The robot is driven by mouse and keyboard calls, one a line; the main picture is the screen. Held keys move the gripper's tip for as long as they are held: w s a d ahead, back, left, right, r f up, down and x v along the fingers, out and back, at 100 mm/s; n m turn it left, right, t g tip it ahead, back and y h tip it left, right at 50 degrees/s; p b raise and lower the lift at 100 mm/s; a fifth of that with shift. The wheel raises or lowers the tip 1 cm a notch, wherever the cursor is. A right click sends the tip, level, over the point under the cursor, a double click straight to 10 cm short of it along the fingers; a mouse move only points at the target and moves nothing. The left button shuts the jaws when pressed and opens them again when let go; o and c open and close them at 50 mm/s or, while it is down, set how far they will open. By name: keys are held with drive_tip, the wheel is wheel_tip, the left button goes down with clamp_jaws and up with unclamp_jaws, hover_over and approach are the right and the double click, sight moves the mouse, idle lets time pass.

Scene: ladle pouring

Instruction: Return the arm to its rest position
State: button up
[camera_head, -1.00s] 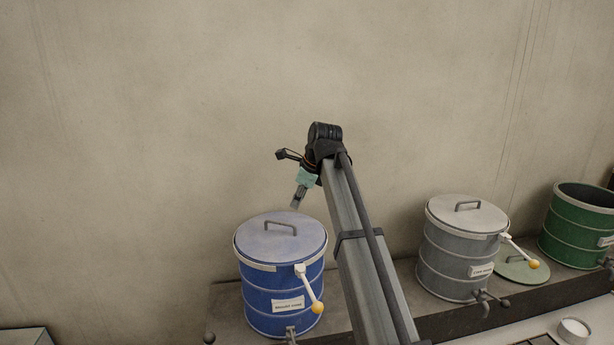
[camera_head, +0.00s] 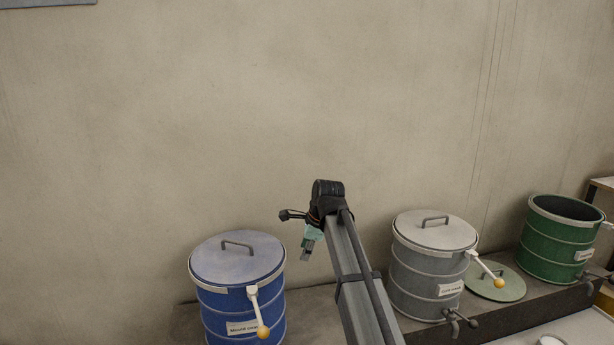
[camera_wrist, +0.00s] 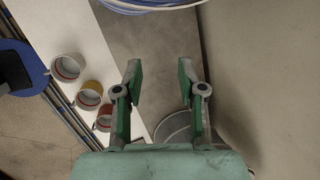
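My gripper (camera_head: 306,252) hangs at the far end of my arm, pointing down, in the head view. It is in the air between the blue drum and the grey drum, apart from both. In the wrist view my gripper (camera_wrist: 160,77) has its two green-padded fingers spread, with nothing between them. Below the fingers there is a grey surface.
A lidded blue drum (camera_head: 237,292) stands left, and a lidded grey drum (camera_head: 427,274) right. Beyond is an open green drum (camera_head: 562,240) with a green lid (camera_head: 497,284) beside it. The wrist view shows several round containers (camera_wrist: 89,96) on a white strip. The wall area above is clear.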

drive_tip(key=s+d+f+n+g+h, duration=0.1)
drive_tip(key=s+d+f+n, duration=0.4)
drive_tip(key=s+f, duration=0.5)
drive_tip(key=s+d+f+n+g+h, duration=0.1)
drive_tip(key=s+d+f+n, duration=0.5)
drive_tip(key=f, duration=0.7)
drive_tip(key=s+d+f+n+g+h, duration=0.1)
drive_tip(key=s+d+f+n, duration=0.3)
drive_tip(key=s+f, duration=0.65)
drive_tip(key=s+d+f+n+g+b, duration=0.2)
drive_tip(key=s+f+g+b, duration=0.4)
drive_tip(key=s+f, duration=2.4)
drive_tip(key=s, duration=0.3)
drive_tip(key=shift+s+n+g, duration=0.2)
drive_tip(key=shift+n+g, duration=0.2)
